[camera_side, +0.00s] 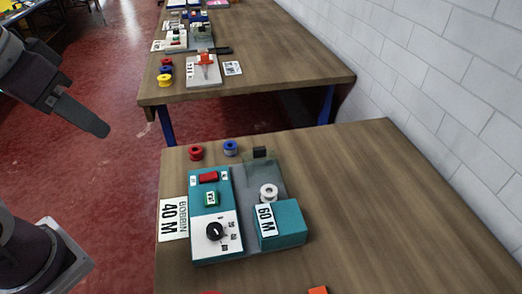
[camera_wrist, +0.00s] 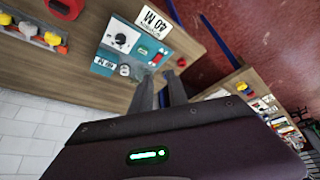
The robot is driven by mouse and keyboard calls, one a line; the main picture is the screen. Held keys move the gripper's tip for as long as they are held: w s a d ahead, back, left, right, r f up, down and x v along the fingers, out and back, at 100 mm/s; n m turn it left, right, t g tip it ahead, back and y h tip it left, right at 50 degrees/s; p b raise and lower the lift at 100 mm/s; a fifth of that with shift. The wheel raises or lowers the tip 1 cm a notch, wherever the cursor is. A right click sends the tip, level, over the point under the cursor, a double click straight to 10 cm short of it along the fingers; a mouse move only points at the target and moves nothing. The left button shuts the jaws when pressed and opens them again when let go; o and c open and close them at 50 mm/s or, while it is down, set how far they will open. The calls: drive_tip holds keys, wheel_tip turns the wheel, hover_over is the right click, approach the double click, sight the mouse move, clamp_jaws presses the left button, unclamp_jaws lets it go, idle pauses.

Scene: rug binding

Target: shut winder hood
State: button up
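The teal winder (camera_side: 212,203) sits on the near table, with a black dial, a red switch and a green label on its left block. A clear hood (camera_side: 262,168) with a dark block on top seems to stand raised at the rear of its grey base; its exact angle is hard to tell. A white bobbin (camera_side: 268,191) sits uncovered in front of it. The winder also shows in the wrist view (camera_wrist: 143,47). My gripper (camera_side: 100,128) is at upper left, well away from the winder and off the table. In the wrist view its two fingers (camera_wrist: 161,86) are apart and empty.
A red spool (camera_side: 195,153) and a blue spool (camera_side: 230,148) stand behind the winder. A 40 M bobbin card (camera_side: 173,219) lies at its left. The table right of the winder is clear. A second table (camera_side: 290,75) with other devices stands behind, near a white brick wall (camera_side: 440,60).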

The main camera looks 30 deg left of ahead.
drive_tip(key=w, duration=0.4)
drive_tip(key=w+r+n, duration=0.1)
drive_tip(key=w, duration=0.3)
drive_tip(key=w+d+n+g, duration=0.1)
drive_tip(key=w, duration=0.3)
drive_tip(key=shift+r+y, duration=0.25)
drive_tip(key=shift+y, duration=0.15)
clamp_jaws()
drive_tip(key=n+g+y, duration=0.2)
drive_tip(key=n, duration=0.4)
hover_over(261, 163)
drive_tip(key=w+a, duration=0.3)
drive_tip(key=w, duration=0.1)
wheel_tip(261, 163, down, 15)
drive_tip(key=f, duration=0.9)
drive_tip(key=shift+s+a+f, duration=0.2)
drive_tip(key=shift+f, duration=0.2)
drive_tip(key=shift+s+d, duration=0.25)
drive_tip(key=shift+s, duration=0.05)
